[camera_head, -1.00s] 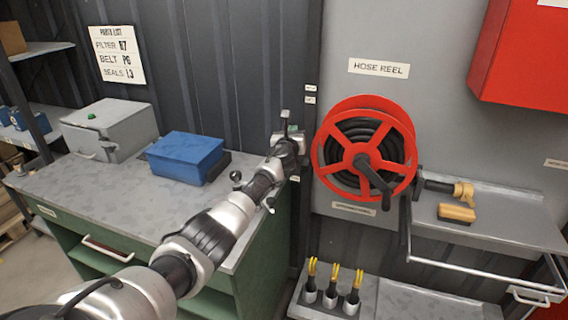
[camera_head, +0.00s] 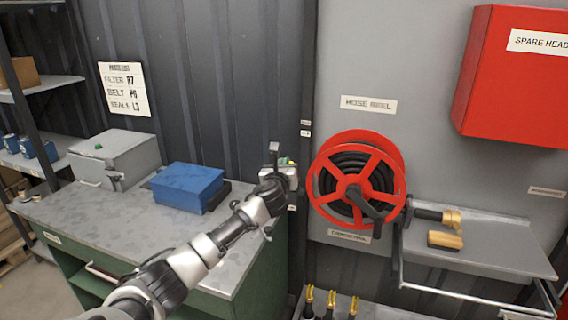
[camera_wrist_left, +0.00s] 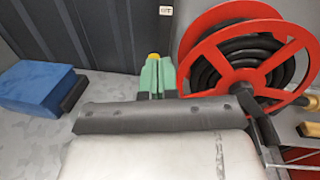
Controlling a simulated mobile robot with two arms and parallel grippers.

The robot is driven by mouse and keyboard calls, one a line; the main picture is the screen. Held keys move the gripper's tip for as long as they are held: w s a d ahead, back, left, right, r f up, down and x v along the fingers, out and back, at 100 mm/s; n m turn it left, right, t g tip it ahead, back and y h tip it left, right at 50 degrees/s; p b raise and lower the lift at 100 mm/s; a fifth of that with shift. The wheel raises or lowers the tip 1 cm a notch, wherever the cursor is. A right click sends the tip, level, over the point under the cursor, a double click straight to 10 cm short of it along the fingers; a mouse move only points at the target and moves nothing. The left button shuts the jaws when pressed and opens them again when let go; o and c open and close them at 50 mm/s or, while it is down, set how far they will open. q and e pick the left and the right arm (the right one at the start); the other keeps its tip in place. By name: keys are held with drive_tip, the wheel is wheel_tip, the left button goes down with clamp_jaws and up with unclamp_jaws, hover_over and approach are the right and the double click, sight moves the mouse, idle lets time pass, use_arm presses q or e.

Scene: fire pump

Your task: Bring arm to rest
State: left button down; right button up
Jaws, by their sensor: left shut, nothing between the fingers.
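My left arm comes in from the lower left in the head view and reaches over the green-sided workbench (camera_head: 130,221). Its gripper (camera_head: 286,161) is in front of the dark wall, just left of the red hose reel (camera_head: 357,180). In the left wrist view the green fingers (camera_wrist_left: 157,76) are together, with nothing held. A small yellow bit shows at their tips; I cannot tell what it is. The reel (camera_wrist_left: 188,60) stands right of the fingers there; contact is not clear. My right gripper is not in view.
A blue box (camera_head: 187,187) and a grey case (camera_head: 115,158) stand on the workbench. Right of the reel, a metal shelf (camera_head: 500,252) with a front rail holds a brass-ended nozzle (camera_head: 440,217) and a yellow block (camera_head: 445,240). A red cabinet (camera_head: 515,80) hangs above.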

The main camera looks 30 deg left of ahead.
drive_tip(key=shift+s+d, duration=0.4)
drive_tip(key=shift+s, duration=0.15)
